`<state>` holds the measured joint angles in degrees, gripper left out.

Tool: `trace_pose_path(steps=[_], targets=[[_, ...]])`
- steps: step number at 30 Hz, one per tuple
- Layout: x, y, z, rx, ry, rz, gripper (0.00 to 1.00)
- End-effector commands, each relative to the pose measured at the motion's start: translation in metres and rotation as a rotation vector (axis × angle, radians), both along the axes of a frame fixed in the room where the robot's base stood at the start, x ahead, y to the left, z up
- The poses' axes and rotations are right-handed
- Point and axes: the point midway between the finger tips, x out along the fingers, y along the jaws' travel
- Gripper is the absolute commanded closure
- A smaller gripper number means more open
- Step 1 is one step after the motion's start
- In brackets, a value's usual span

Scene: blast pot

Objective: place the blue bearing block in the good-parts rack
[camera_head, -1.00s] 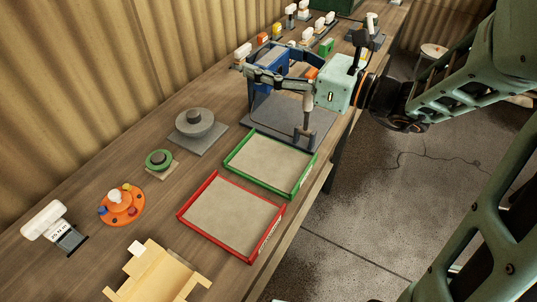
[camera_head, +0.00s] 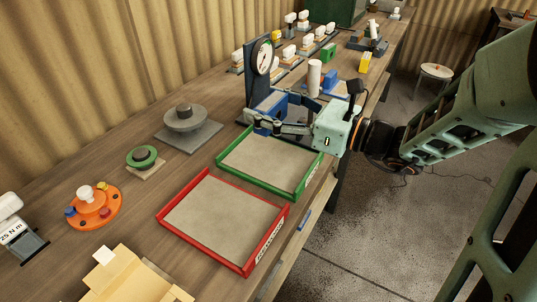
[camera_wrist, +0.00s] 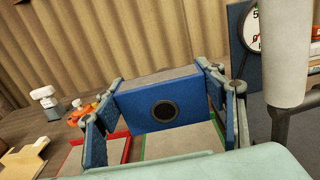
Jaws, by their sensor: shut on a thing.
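The blue bearing block (camera_wrist: 143,113) is between my gripper's fingers in the wrist view, with a dark round bore facing the camera. My gripper (camera_head: 268,110) is shut on it; the block (camera_head: 283,102) is partly hidden by the fingers in the head view. The green-rimmed tray (camera_head: 232,173), which looks like the good-parts rack, lies empty on the bench. In the head view the block appears at the tray's far edge. Part of the tray (camera_wrist: 145,148) shows below the block in the wrist view. The height between them cannot be told.
A red-rimmed tray (camera_head: 170,221) lies empty beside the green one. A dial gauge stand (camera_head: 257,78) rises just behind my gripper. A grey round fixture (camera_head: 188,130), a green ring (camera_head: 141,160) and an orange disc (camera_head: 94,213) stand left of the trays.

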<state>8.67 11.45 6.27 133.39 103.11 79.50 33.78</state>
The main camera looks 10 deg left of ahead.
Motion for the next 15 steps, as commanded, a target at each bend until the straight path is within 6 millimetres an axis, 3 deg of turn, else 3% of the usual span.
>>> trace_pose_path(steps=[1, 7, 15], targets=[[0.000, 0.000, -0.015, 0.002, -0.002, 0.000, 0.75], [0.000, 0.000, -0.044, 0.002, -0.001, 0.000, 0.75], [0.000, 0.000, -0.059, 0.002, -0.001, 0.000, 0.75]])
